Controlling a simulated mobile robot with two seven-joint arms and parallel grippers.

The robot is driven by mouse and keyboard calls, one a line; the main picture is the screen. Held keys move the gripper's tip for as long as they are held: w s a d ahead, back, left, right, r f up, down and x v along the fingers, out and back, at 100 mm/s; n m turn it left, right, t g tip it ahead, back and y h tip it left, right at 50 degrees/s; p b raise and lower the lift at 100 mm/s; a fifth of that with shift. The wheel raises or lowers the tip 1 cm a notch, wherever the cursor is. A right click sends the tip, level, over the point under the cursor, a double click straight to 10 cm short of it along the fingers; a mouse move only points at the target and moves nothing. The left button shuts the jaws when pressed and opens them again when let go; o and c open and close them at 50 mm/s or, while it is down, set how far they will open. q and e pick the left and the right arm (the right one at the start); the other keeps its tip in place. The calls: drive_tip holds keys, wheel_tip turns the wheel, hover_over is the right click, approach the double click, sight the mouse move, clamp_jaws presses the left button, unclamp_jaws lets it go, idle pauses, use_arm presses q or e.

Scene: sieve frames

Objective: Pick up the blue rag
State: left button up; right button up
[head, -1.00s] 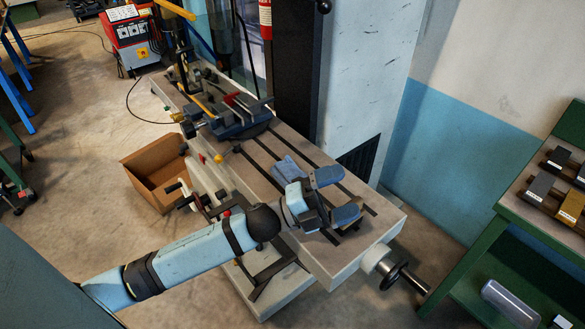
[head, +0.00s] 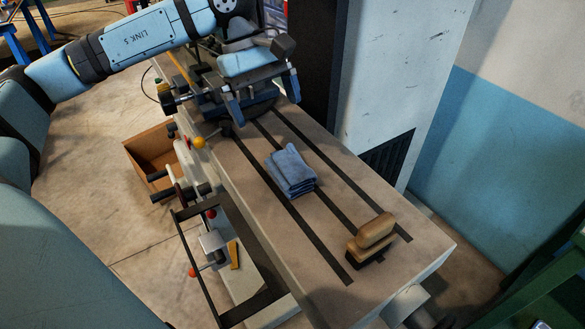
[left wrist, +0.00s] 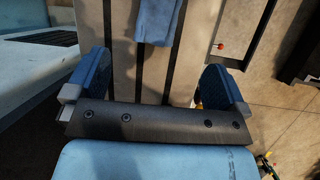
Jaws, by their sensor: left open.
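The blue rag (head: 290,172) lies folded on the slotted machine table (head: 335,205), near its middle. In the left wrist view the rag (left wrist: 157,20) shows at the top edge, partly cut off, beyond the fingers and between their lines. My left gripper (head: 263,98) is over the far part of the table, up and behind the rag in the head view, apart from it. Its two blue fingers (left wrist: 155,78) are spread wide with nothing between them. My right gripper is not in view.
A wooden-handled brush (head: 372,236) sits on the table's near right part. A vise lies partly hidden under my left gripper. A cardboard box (head: 150,160) is on the floor at left. A wall pillar (head: 385,90) stands behind the table.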

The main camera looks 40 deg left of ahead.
sight(289, 163)
use_arm(q)
drive_tip(key=x, duration=0.7)
drive_tip(key=shift+s+d+f+b, duration=0.15)
drive_tip(key=shift+d+f+b, duration=0.15)
drive_tip(key=x, duration=0.5)
drive_tip(key=shift+d, duration=0.3)
drive_tip(key=c, duration=1)
